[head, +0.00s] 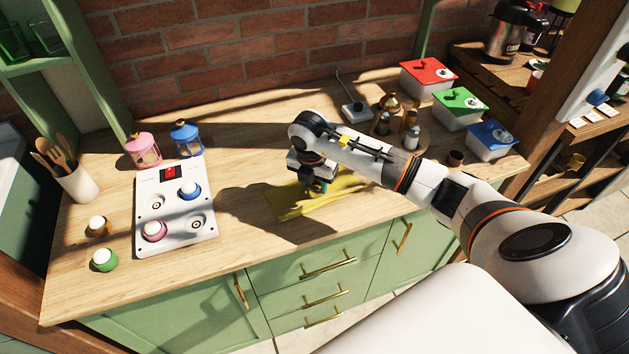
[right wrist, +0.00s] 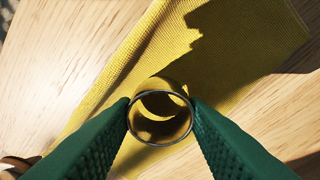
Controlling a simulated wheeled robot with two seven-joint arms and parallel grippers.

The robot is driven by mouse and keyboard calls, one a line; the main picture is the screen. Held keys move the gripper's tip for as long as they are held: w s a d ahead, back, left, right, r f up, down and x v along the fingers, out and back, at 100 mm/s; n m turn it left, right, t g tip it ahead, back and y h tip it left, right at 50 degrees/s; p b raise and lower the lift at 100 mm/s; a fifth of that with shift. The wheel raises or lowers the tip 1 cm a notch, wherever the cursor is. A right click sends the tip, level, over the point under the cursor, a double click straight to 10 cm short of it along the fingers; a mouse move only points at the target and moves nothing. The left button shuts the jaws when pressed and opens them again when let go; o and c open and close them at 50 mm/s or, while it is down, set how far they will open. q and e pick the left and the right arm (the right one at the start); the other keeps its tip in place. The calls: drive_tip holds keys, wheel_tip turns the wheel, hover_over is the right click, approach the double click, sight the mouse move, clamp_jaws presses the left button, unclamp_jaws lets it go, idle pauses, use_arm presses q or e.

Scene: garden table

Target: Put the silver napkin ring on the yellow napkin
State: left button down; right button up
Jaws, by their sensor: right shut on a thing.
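The yellow napkin (head: 290,204) lies on the wooden counter, partly under my right arm in the head view. It also fills the middle of the right wrist view (right wrist: 240,30). The silver napkin ring (right wrist: 160,92) is between the green fingertips of my right gripper (right wrist: 160,118), which is shut on it. I look down through the ring at the napkin. Whether the ring touches the cloth I cannot tell. In the head view my right gripper (head: 318,186) is low over the napkin, and the ring is too small to make out. My left gripper is not in view.
A white panel (head: 180,232) with pink and blue pieces stands to the left. Lanterns (head: 144,150) are behind it. A round tray of bottles (head: 412,138) and lidded boxes (head: 460,107) stand at the right. A brown cup (head: 456,158) is near them.

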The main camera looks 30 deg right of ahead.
sight(311, 190)
drive_tip(key=shift+f+b, duration=0.4)
drive_tip(key=shift+f, duration=0.2)
drive_tip(key=shift+s+r, duration=0.1)
drive_tip(key=o, duration=0.7)
drive_tip(key=shift+o, duration=1.2)
drive_tip(key=shift+r+p, duration=0.4)
drive_tip(key=shift+p, duration=0.05)
wheel_tip(311, 190, up, 12)
drive_tip(key=a+b, duration=0.1)
drive_tip(key=b, duration=0.1)
drive_tip(key=shift+s+a, duration=0.25)
drive_tip(key=shift+s, duration=0.1)
drive_tip(key=shift+a, duration=0.1)
